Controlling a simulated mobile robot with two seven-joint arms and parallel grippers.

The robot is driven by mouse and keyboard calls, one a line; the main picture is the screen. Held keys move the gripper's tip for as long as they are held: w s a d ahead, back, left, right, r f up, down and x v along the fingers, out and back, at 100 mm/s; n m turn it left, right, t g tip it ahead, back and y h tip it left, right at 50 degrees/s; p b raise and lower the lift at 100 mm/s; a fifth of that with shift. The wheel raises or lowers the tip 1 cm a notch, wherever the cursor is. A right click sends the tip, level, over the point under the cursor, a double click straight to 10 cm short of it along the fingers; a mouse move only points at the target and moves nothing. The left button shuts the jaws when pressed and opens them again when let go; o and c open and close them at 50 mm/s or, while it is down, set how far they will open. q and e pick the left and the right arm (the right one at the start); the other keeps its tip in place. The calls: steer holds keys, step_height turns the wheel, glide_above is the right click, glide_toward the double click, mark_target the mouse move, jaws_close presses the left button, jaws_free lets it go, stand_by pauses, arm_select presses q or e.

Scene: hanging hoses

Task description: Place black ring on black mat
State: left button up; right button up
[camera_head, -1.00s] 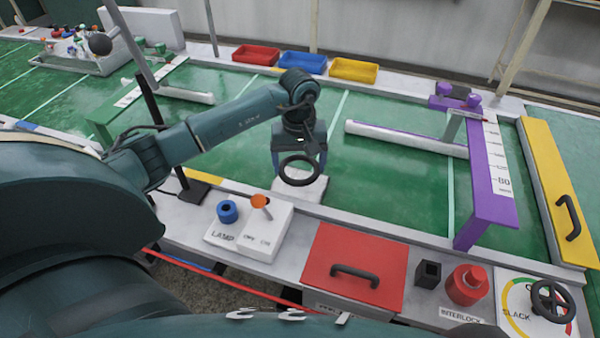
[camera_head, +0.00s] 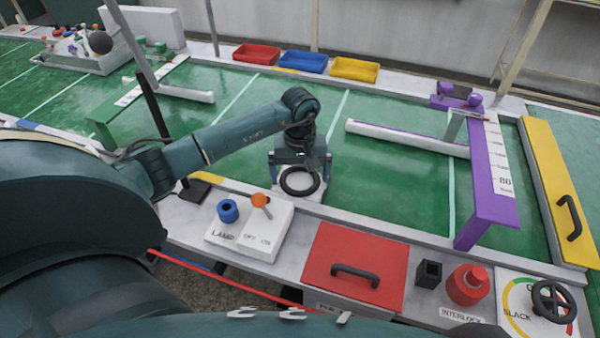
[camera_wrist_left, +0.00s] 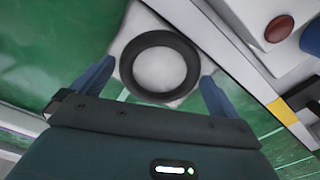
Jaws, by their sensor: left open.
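The black ring (camera_head: 300,194) appears to lie flat on a white square pad (camera_head: 322,189) on the green table, near its front edge. In the left wrist view the ring (camera_wrist_left: 127,68) lies over the pad (camera_wrist_left: 142,18), whose white surface shows through its middle. My left gripper (camera_head: 300,170) points down over the ring. In the wrist view its blue fingers (camera_wrist_left: 154,84) stand apart, one on each side of the ring, with gaps between. I see no black mat in either view. My right gripper is not in view.
A white lamp switch box (camera_head: 247,236) with an orange-tipped lever stands at front left of the pad. A red panel (camera_head: 355,262) with a black handle lies at front right. A purple frame (camera_head: 484,200) stands to the right. Green table between is clear.

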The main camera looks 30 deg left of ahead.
arm_select(q)
step_height(320, 180, up, 12)
steer(key=shift+r, duration=0.15)
stand_by(0.4)
stand_by(0.5)
